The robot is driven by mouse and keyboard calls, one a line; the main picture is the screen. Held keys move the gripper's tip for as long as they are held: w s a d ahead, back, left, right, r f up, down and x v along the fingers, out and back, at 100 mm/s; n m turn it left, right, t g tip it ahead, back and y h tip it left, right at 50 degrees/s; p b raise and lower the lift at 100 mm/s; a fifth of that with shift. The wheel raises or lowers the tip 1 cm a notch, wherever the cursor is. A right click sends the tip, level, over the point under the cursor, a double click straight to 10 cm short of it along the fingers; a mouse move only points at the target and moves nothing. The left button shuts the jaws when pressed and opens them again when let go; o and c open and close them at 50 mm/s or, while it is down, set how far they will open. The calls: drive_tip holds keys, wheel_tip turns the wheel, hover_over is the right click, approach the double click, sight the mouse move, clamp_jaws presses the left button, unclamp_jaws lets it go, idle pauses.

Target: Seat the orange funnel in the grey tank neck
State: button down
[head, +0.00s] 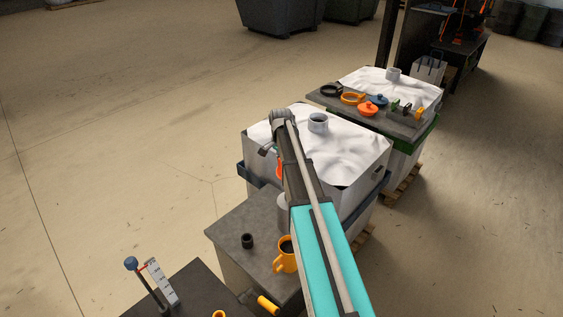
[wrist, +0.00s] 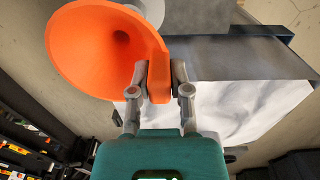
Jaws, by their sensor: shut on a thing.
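The orange funnel (wrist: 85,50) fills the upper left of the wrist view, with its wide mouth towards the camera. My gripper (wrist: 159,75) is shut on the tab at the funnel's rim. In the head view only a small orange part of the funnel (head: 279,169) shows beside my arm, at the near left side of the closer tank. A grey neck (head: 318,123) stands up from the white top of that tank, to the right of my gripper and apart from the funnel. The funnel's spout end is hidden.
Open floor lies to the left.

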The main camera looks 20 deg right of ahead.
drive_tip(key=shift+f+b, duration=2.75)
drive_tip(key=shift+f, duration=0.05)
idle(0.4)
drive_tip(key=shift+c, duration=2.4)
unclamp_jaws()
drive_tip(key=shift+r, duration=0.2)
wheel_tip(320, 180, up, 11)
drive_tip(key=p, duration=1.1)
drive_tip(key=shift+r, duration=0.1)
drive_tip(key=s+a+f+b, duration=0.1)
drive_tip(key=a+f+b, duration=0.9)
drive_tip(key=a, duration=0.3)
drive_tip(key=shift+s+a+f+b, duration=0.15)
drive_tip(key=shift+f+b, duration=0.25)
drive_tip(key=shift+f, duration=0.25)
